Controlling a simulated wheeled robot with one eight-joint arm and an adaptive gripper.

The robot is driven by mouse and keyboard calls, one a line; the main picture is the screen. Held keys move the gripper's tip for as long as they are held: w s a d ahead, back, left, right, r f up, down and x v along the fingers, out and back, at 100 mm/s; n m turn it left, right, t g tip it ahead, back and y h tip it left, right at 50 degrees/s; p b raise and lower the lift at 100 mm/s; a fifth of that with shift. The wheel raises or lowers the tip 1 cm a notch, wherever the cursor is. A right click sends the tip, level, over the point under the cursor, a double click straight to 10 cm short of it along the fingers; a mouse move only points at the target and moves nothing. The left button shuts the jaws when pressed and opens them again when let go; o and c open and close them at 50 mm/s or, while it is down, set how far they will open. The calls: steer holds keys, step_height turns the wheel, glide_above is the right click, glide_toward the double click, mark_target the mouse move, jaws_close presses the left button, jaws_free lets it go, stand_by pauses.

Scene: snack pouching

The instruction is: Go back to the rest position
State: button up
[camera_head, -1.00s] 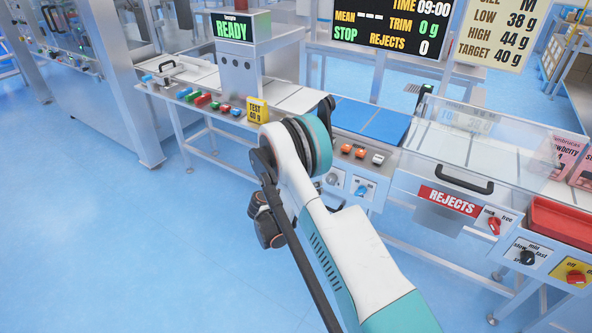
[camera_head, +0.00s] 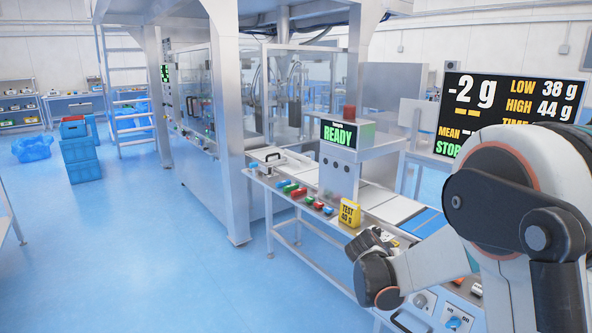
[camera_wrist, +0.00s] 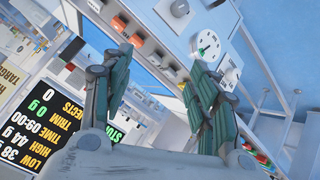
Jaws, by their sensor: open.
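My gripper (camera_wrist: 160,64) shows in the wrist view with its two green padded fingers apart and nothing between them. Beyond the fingers is a machine control panel with orange buttons (camera_wrist: 119,23) and a white dial (camera_wrist: 209,42). In the head view my folded arm fills the lower right, in front of the weighing line (camera_head: 372,196). The fingers cannot be made out clearly there.
A green READY display (camera_head: 340,135) and a yellow TEST 60 g block (camera_head: 350,214) stand on the line. The dark weight screen (camera_head: 512,100) reads -2 g. Blue crates (camera_head: 80,157) stand far left.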

steer(key=s+a+r+n+y, duration=0.1)
steer(key=s+a+r+y, duration=0.1)
steer(key=s+r, duration=0.55)
steer(key=s+a+r+n+y, duration=0.1)
steer(key=s+a+y, duration=0.2)
steer(key=s, duration=1)
steer(key=s+a+r+n+t+y, duration=0.1)
steer(key=s+a, duration=0.4)
steer(key=s, duration=0.8)
steer(key=shift+r+n+y, duration=0.5)
steer(key=shift+r+y, duration=0.15)
steer(key=shift+y, duration=0.25)
steer(key=shift+a, duration=0.1)
